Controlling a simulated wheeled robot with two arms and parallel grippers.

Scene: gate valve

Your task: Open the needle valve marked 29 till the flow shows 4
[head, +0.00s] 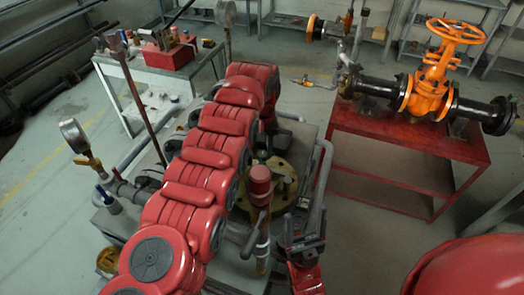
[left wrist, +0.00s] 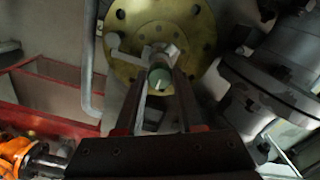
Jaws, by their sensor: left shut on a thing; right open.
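A small green knob (left wrist: 159,82), with a pale mark on top, sits on a short metal valve body above a round brass flange (left wrist: 125,55). My left gripper (left wrist: 160,92) reaches over the flange and is shut on the green knob, one finger on each side. In the head view the brass flange (head: 286,187) is partly covered, and my left arm mostly hides the left gripper. My right gripper (head: 304,228) is open and empty, nearer the camera and right of the flange. I cannot read a number 29 or a flow value.
Dial gauges stand at left (head: 72,134) and back (head: 225,13). An orange gate valve (head: 432,85) sits on a red table (head: 400,145). Floor shows between the benches.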

